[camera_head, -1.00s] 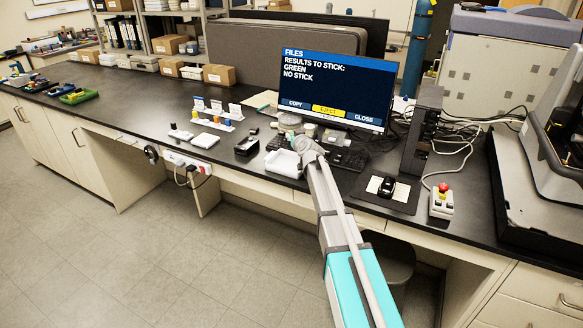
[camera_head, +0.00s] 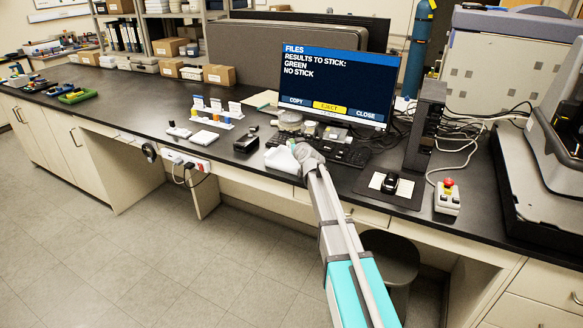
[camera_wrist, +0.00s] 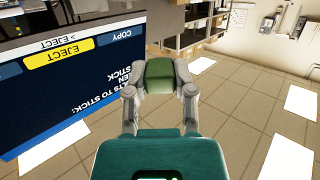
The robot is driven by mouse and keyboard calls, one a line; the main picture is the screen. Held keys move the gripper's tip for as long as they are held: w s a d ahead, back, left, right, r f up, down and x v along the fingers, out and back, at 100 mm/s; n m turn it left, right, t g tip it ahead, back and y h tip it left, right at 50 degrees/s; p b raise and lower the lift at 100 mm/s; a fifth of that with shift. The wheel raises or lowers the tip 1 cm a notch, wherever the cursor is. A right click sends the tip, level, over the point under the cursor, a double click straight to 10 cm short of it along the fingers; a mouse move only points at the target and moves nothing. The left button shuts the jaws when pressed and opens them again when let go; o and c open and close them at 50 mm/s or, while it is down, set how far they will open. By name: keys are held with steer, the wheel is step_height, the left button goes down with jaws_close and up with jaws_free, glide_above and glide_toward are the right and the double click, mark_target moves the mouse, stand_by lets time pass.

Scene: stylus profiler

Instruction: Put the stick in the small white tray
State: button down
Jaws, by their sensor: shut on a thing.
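In the wrist view my gripper (camera_wrist: 160,80) is shut on a green block-like piece, the stick (camera_wrist: 158,76), held between its two grey fingers with nothing under it. In the head view the gripper's end is small and hard to make out near the monitor's lower left; the stick cannot be picked out there. A flat white square piece (camera_head: 204,137) lies further left. A white stand (camera_head: 218,117) with coloured sticks and label cards is behind it.
The monitor (camera_head: 338,88) shows green results and an EJECT button; it stands close to the gripper in the wrist view. A keyboard (camera_head: 348,155), black box (camera_head: 246,143), mouse on a pad (camera_head: 390,183) and red-button box (camera_head: 447,196) crowd the bench (camera_head: 150,105).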

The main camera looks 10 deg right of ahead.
steer(key=shift+f, duration=0.25)
steer(key=shift+c, duration=1.9)
jaws_free()
